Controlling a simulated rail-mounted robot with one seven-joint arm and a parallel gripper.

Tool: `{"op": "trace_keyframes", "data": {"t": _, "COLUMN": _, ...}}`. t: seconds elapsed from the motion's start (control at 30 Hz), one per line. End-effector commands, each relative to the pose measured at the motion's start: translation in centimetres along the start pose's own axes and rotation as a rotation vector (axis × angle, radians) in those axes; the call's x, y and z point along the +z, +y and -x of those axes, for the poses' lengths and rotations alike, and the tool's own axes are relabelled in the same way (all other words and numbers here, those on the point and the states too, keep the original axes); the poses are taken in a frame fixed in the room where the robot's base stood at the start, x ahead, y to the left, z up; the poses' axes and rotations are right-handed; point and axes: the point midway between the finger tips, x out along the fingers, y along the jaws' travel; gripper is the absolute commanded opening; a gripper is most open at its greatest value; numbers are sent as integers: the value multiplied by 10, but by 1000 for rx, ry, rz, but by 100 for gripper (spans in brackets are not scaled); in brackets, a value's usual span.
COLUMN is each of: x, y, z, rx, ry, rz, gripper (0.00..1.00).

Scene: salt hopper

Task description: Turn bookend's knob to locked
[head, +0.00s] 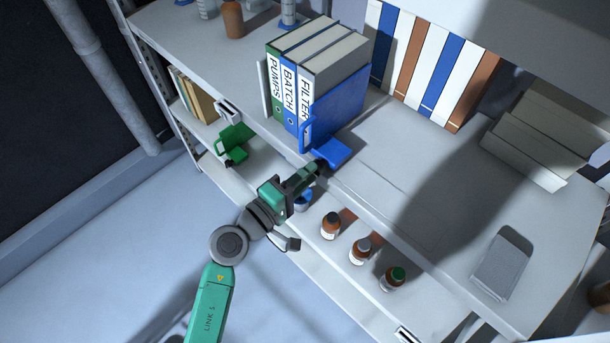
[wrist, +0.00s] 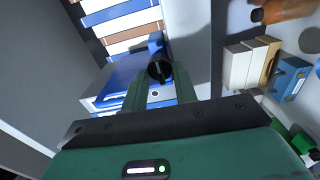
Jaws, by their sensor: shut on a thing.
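The blue bookend (head: 339,112) stands on the upper shelf against the right side of the binders. Its foot (head: 332,152) reaches the shelf's front edge. A round black knob (wrist: 159,68) sits on the end of the foot in the wrist view, with a light mark on its face. My gripper (head: 316,168) reaches up to the foot's front end. In the wrist view the two green fingers of my gripper (wrist: 160,80) are at either side of the knob, shut on it. The fingers partly hide the knob, and I cannot read its setting.
Binders (head: 318,75) labelled PUMPS, BATCH and FILTER stand left of the bookend. A green bookend (head: 235,139) lies on the shelf below. Brown bottles (head: 361,250) stand on the lower shelf, right of my arm. The upper shelf right of the bookend is mostly clear.

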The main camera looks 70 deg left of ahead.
Motion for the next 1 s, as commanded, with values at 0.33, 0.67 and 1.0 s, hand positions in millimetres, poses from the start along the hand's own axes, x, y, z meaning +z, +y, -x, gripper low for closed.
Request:
{"op": "trace_keyframes", "data": {"t": 0.33, "x": 0, "y": 0, "z": 1, "rx": 0, "ry": 0, "rz": 0, "gripper": 33}}
{"op": "trace_keyframes", "data": {"t": 0.67, "x": 0, "y": -2, "z": 58, "rx": -2, "ry": 1, "rz": 0, "gripper": 33}}
{"op": "trace_keyframes", "data": {"t": 1.0, "x": 0, "y": 0, "z": 78, "rx": 1, "ry": 0, "rz": 0, "gripper": 33}}
